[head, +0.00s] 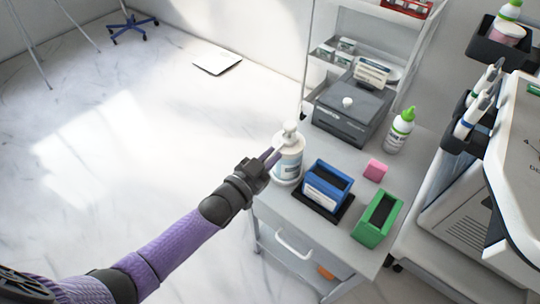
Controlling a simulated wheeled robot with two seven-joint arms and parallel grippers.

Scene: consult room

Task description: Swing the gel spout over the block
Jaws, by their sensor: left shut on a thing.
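A white pump gel bottle (287,168) stands upright at the left edge of the grey cart top. Its pump head and gel spout (289,130) are at the top. My left gripper (272,157) reaches in from the lower left and is shut at the bottle's upper left side, on the gel spout; the fingers hide the exact contact. A small pink block (375,170) lies on the cart top to the right of the bottle, apart from it. My right gripper is not in view.
A blue holder (327,184) on a black base and a green holder (377,219) stand at the cart's front. Behind are a dark grey box (352,108) and a green-capped bottle (399,131). A white machine (490,190) stands at right. Floor at left is open.

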